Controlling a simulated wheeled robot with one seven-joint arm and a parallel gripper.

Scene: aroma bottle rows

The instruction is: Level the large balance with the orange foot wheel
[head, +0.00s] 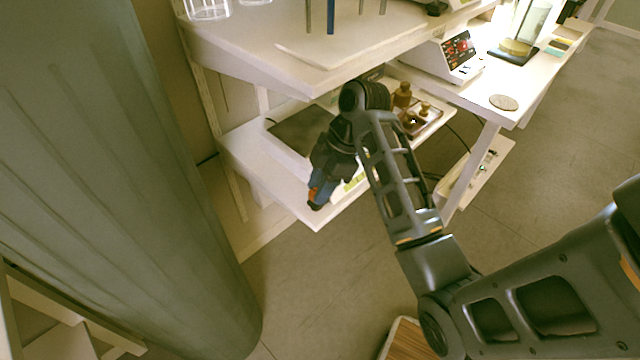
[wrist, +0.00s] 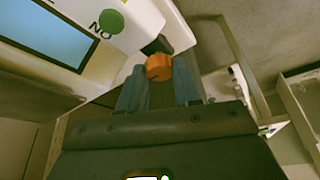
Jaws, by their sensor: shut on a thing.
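The large balance (head: 278,147) stands on the lower shelf, white with a dark pan, partly hidden by my arm. In the wrist view its white body (wrist: 142,28) fills the upper left, with a blue screen (wrist: 48,32) and a round green button (wrist: 110,21). The orange foot wheel (wrist: 158,67) is at its lower corner, between the tips of my blue fingers. My gripper (wrist: 159,84) is shut on the wheel. In the head view my gripper (head: 317,192) is at the balance's front corner, by the shelf's front edge. No level bubble can be made out.
The upper shelf (head: 250,55) overhangs the balance and holds glassware. Brown bottles (head: 403,95) stand in a tray (head: 430,119) right of my wrist. A white instrument (head: 440,58) is on the bench at the right. The floor in front is open.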

